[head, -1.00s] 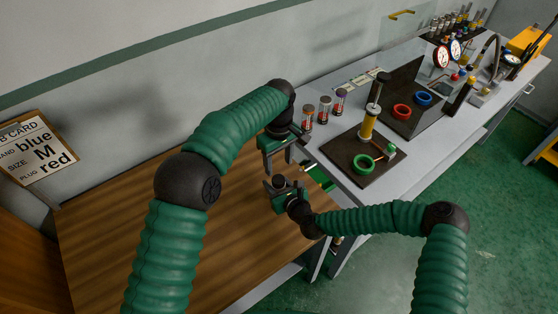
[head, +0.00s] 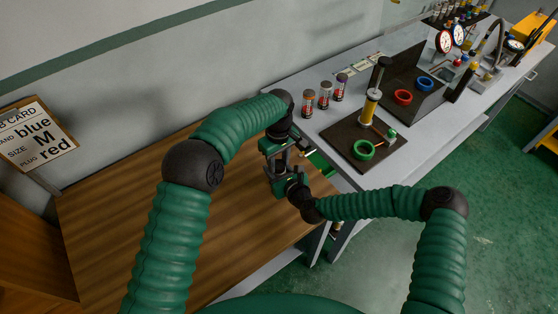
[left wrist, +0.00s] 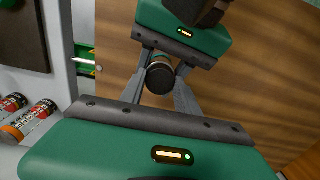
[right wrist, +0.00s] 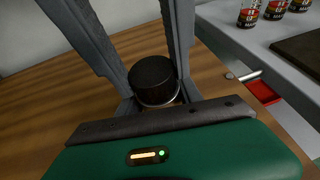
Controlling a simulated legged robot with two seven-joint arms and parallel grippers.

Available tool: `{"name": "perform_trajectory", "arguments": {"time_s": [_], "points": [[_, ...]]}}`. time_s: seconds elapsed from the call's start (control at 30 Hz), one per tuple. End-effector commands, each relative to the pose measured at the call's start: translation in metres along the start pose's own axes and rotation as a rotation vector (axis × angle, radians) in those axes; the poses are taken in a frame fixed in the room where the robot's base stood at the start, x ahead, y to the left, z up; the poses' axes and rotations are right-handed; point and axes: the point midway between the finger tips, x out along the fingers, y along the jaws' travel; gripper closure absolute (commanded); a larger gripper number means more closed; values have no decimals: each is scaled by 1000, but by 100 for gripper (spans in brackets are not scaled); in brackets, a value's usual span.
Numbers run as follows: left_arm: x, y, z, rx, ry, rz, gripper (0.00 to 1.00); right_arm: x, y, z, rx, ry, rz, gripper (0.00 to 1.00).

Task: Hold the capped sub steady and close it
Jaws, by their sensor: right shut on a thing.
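The capped sub shows its dark round cap with a pale ring below it, in the left wrist view (left wrist: 160,76) and the right wrist view (right wrist: 152,78). Its body is mostly hidden. My right gripper (head: 287,184) is shut on the sub from below, over the wooden bench. My left gripper (head: 283,158) is above it, pointing down, with its two fingers on either side of the cap. These fingers look open; whether they touch the cap is not clear.
The wooden bench (head: 130,225) is mostly clear. A job card (head: 35,135) reads blue, M, red. On the grey bench (head: 310,135) stand several banded tubes (head: 325,96), a dark mat (head: 350,133) with a yellow cylinder (head: 369,107) and green ring (head: 363,150), and gauges (head: 444,41).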

Motion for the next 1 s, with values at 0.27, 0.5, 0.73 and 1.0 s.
{"name": "perform_trajectory", "arguments": {"time_s": [0.27,0.5,0.73,1.0], "points": [[-1,1,0,0,1,4,100,0,1,0,-1,0,2,100],[-1,2,0,183,2,5,100,0,2,0,-2,0,3,100],[-1,2,0,288,2,6,100,0,2,0,-2,0,5,100],[-1,2,0,286,2,5,43,0,2,0,-2,1,5,100]]}}
